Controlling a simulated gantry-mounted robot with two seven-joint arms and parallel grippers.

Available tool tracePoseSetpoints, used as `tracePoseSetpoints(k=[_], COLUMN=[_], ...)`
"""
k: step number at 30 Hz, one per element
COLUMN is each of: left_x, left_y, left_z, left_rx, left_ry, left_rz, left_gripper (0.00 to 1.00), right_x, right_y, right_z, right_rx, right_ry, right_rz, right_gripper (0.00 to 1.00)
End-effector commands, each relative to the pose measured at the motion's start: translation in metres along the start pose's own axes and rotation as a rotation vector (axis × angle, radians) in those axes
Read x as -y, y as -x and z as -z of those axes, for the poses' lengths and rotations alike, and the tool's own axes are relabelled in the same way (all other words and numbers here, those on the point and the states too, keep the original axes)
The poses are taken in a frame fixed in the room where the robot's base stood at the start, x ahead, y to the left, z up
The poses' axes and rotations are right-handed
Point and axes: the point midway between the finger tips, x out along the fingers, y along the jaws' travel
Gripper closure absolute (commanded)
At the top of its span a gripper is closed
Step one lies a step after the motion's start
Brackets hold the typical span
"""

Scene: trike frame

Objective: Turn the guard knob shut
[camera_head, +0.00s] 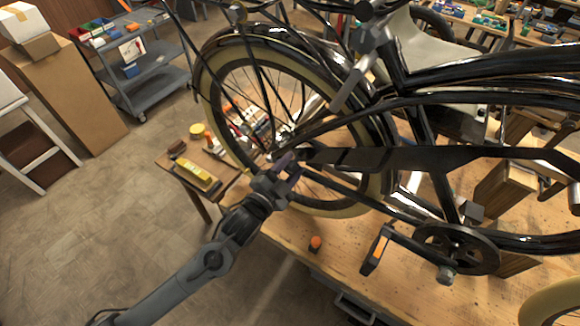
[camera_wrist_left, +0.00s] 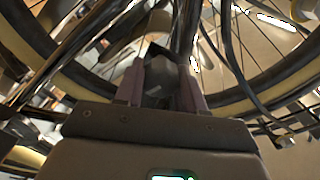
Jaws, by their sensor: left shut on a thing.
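The black chain guard (camera_head: 400,158) runs along the bicycle frame, in front of the rear wheel. My left gripper (camera_head: 286,166) is at the guard's left end, by the wheel hub. In the left wrist view, my left gripper (camera_wrist_left: 160,92) has its two purplish fingers on either side of a dark faceted piece, which looks like the guard knob (camera_wrist_left: 158,74). The gripper is shut on it. In the head view the knob is mostly hidden by the fingers, and I cannot tell how far it is turned. My right gripper is not seen.
The rear wheel (camera_head: 209,99) with its tan tyre stands just behind the gripper. The crank and pedal (camera_head: 377,250) jut out at the lower right. A small orange-topped item (camera_head: 316,242) lies on the wooden bench (camera_head: 345,270). A grey cart (camera_head: 150,80) stands at the back left.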

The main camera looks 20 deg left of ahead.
Motion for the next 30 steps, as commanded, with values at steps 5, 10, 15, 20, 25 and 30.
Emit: tracePoseSetpoints(k=[5,10,15,20,25,30], left_x=[0.001,0.002,0.003,0.004,0.005,0.006], left_y=[0.0,0.0,0.0,0.0,0.0,0.0], left_z=[0.002,0.003,0.005,0.005,0.006,0.006], left_rx=[-0.004,-0.005,-0.005,-0.005,-0.006,-0.008], left_ry=[0.004,0.037,0.119,0.241,0.4,0.562], left_rz=[0.001,0.001,0.0,0.0,0.001,0.001], left_gripper=[0.92,0.92,0.92,0.92,0.92,0.92], right_x=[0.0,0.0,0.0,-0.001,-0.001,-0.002], right_y=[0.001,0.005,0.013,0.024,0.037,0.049], right_z=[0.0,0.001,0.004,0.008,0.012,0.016], right_rx=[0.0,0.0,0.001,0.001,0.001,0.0], right_ry=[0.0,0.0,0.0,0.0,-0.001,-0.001], right_rz=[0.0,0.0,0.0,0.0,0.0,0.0], right_gripper=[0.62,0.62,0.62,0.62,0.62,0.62])
